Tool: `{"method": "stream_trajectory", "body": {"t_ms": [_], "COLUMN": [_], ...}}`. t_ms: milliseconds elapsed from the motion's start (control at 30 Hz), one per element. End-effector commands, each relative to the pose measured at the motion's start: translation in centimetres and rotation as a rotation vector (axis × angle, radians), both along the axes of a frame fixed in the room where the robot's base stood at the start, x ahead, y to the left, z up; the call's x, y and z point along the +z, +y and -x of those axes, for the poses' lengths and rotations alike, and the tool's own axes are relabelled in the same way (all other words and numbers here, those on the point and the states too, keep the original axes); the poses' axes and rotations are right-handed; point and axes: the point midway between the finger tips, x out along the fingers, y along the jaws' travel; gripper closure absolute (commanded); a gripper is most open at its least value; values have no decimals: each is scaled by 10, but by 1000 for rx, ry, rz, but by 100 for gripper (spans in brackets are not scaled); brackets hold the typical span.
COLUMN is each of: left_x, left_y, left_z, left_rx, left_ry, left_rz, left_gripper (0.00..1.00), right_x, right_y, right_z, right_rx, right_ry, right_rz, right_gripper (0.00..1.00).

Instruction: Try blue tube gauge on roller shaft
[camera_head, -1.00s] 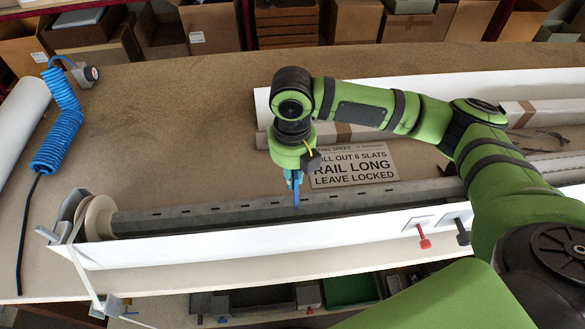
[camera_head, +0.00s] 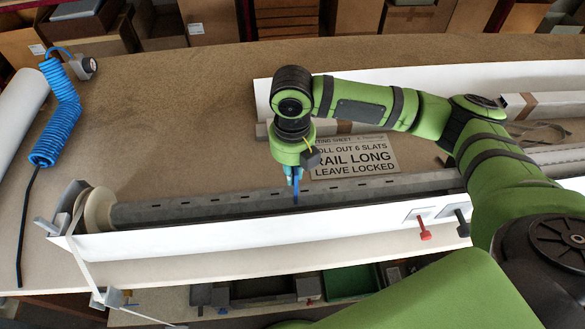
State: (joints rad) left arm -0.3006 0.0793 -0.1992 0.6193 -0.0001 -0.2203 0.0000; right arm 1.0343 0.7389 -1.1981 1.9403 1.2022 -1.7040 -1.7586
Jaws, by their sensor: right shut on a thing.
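The roller shaft (camera_head: 220,205) is a long grey slotted bar. It runs from a cream pulley disc (camera_head: 99,209) at the left, behind the white front panel (camera_head: 240,236), toward the right. My right gripper (camera_head: 296,182) points straight down above the shaft and is shut on the thin blue tube gauge (camera_head: 295,195). The gauge hangs upright, its lower end at the shaft's top edge. I cannot tell whether it touches or stands just in front. My left gripper is not in view.
A sign (camera_head: 354,157) lies behind the shaft. A coiled blue air hose (camera_head: 57,135) and a white roll (camera_head: 18,120) lie at the left. Red (camera_head: 424,231) and black (camera_head: 461,224) handles stick out of the front panel.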

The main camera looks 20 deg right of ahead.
Motion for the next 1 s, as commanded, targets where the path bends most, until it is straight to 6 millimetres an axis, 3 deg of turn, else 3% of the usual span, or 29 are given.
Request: {"method": "stream_trajectory", "body": {"t_ms": [500, 1000], "left_x": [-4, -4], "left_y": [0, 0], "left_z": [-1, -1], "left_rx": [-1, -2], "left_ry": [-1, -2], "left_rz": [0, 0], "left_gripper": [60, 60], "right_x": [-11, -10], "right_y": [0, 0], "right_z": [0, 0], "right_rx": [0, 0], "right_ry": [1, 0], "right_rz": [0, 0], "right_gripper": [100, 100]}}
